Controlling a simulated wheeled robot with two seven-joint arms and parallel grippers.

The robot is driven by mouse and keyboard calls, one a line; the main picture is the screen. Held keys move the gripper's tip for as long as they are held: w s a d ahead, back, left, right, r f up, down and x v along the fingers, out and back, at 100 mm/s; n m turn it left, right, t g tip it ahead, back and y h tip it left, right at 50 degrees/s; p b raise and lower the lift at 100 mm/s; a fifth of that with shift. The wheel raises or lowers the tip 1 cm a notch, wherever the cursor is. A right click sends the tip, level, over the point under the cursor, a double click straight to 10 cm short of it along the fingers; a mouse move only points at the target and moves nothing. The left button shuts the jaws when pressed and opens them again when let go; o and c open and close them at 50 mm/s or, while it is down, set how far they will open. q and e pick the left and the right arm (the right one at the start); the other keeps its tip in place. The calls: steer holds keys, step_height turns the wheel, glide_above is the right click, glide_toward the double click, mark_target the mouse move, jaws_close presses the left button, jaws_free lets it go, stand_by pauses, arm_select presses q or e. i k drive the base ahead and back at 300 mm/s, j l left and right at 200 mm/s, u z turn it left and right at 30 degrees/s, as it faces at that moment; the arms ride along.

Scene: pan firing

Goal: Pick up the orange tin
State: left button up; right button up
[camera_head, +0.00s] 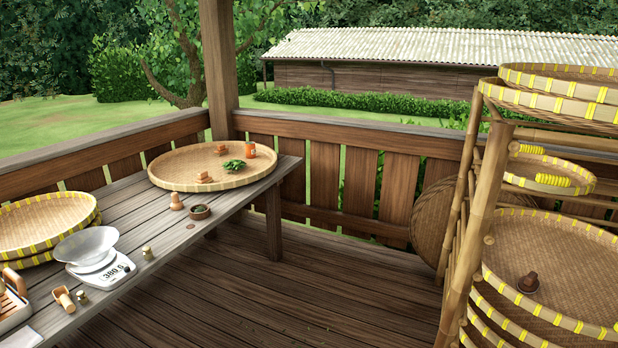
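The orange tin (250,150) is a small upright cylinder with a pale band. It stands on the round woven tray (180,165) at the far end of the wooden table (150,215). A small heap of green leaves (234,165) lies just in front of it to the left. Neither of my grippers shows in the head view.
A scale (100,272) with a metal pan is nearer. A bamboo rack (484,210) with trays fills the right side. The deck between is clear.

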mark_target(250, 147)
steer(key=i+l, duration=0.1)
steer(key=i, duration=1.95)
steer(key=j+u, duration=0.05)
steer(key=j, duration=0.05)
